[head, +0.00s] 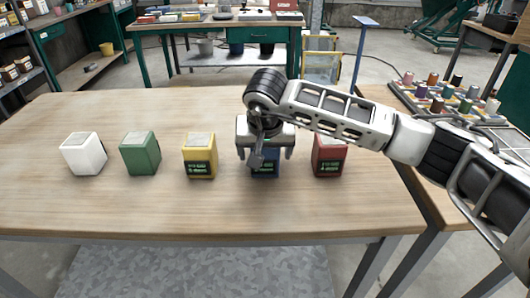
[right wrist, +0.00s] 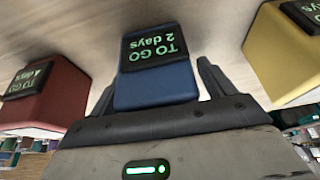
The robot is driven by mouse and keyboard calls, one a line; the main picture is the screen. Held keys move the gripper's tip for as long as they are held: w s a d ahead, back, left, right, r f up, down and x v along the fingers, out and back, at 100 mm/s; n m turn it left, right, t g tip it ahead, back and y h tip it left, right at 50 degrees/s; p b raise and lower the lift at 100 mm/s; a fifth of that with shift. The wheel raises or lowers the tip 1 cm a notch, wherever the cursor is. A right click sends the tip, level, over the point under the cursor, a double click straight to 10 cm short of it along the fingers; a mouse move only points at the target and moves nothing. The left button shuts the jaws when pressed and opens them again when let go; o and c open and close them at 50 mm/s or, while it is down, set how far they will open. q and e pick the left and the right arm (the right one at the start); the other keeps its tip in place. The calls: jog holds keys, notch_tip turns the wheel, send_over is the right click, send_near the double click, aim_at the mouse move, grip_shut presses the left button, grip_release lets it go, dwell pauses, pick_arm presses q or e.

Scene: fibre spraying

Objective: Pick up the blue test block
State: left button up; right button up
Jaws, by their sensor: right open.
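The blue test block (head: 266,170) stands upright on the wooden table, between the yellow block (head: 200,157) and the red block (head: 328,155). My right gripper (head: 265,152) is right above it, pointing down, and hides most of it in the head view. In the right wrist view the blue block (right wrist: 158,82) lies between the two open fingers (right wrist: 160,80), with a dark label reading "TO GO 2 days". Whether either finger touches it I cannot tell. My left gripper is in neither view.
A green block (head: 140,153) and a white block (head: 83,154) stand further left in the same row. The table front (head: 200,212) is clear. A side table at right holds a rack of coloured spools (head: 450,93). A green-framed workbench (head: 215,28) stands behind.

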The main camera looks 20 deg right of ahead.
jog(key=c, duration=1.3)
jog(key=shift+r, duration=0.1)
jog(key=shift+c, duration=0.7)
jog(key=shift+r, duration=0.1)
